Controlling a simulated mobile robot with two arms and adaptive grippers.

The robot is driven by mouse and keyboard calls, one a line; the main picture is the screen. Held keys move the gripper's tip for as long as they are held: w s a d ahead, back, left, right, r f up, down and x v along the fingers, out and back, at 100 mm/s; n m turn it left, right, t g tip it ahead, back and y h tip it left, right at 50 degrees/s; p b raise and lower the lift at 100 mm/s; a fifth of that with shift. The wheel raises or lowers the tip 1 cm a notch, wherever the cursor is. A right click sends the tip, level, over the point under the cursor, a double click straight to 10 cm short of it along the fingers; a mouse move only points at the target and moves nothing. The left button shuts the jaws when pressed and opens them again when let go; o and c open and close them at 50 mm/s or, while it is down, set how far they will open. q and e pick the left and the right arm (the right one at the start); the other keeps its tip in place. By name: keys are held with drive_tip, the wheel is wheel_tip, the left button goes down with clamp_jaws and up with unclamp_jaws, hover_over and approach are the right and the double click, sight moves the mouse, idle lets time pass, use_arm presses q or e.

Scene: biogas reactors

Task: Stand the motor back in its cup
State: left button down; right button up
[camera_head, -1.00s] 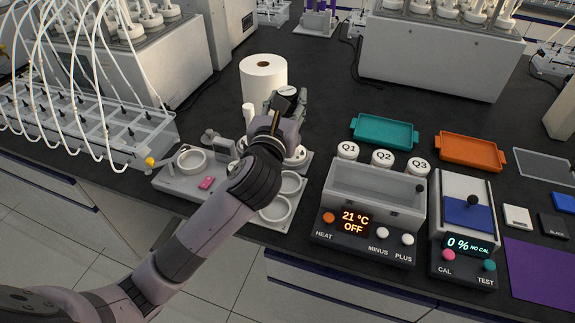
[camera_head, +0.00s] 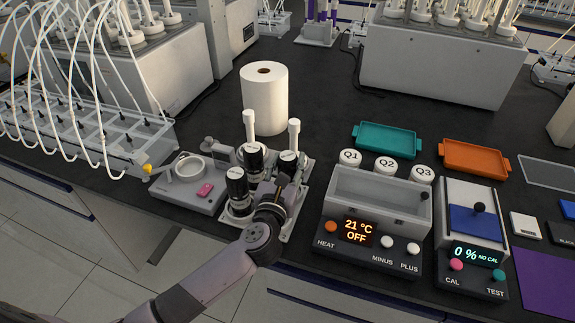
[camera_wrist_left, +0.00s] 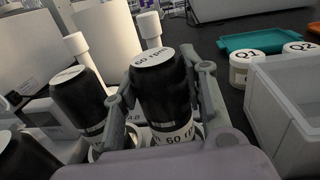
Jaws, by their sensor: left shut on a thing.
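My left gripper (camera_head: 286,178) is shut on a black motor (camera_head: 288,160) with a pale top. In the left wrist view, the motor (camera_wrist_left: 160,88) stands nearly upright between the fingers, with "60" lettering on its top and on a white band near its bottom. It is over the right part of a pale stand (camera_head: 292,226). Its lower end is hidden in the head view, so I cannot tell whether it sits in a cup. Two other black motors, one at the back (camera_head: 250,160) and one at the front left (camera_head: 238,187), stand upright on the stand.
Two white posts (camera_head: 249,127) (camera_head: 294,133) rise behind the motors. A paper roll (camera_head: 264,100) stands behind them. A grey device with a pink button (camera_head: 204,190) is at left, and a heater box (camera_head: 375,205) is close at right.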

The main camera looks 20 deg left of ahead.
drive_tip(key=shift+d, duration=0.1)
use_arm(q)
drive_tip(key=c, duration=1.4)
unclamp_jaws()
drive_tip(key=shift+f, duration=0.1)
drive_tip(key=shift+c, duration=0.2)
drive_tip(key=o, duration=0.5)
drive_tip(key=shift+c, duration=0.2)
use_arm(e)
drive_tip(key=shift+d, duration=0.25)
use_arm(q)
drive_tip(key=shift+s, duration=0.2)
drive_tip(key=s+d+b, duration=0.1)
drive_tip(key=s, duration=1)
drive_tip(key=shift+s+r+b, duration=0.2)
drive_tip(key=shift+s+b, duration=0.2)
use_arm(e)
drive_tip(key=shift+s+a+f, duration=0.1)
drive_tip(key=shift+a+f, duration=0.1)
drive_tip(key=shift+f, duration=0.7)
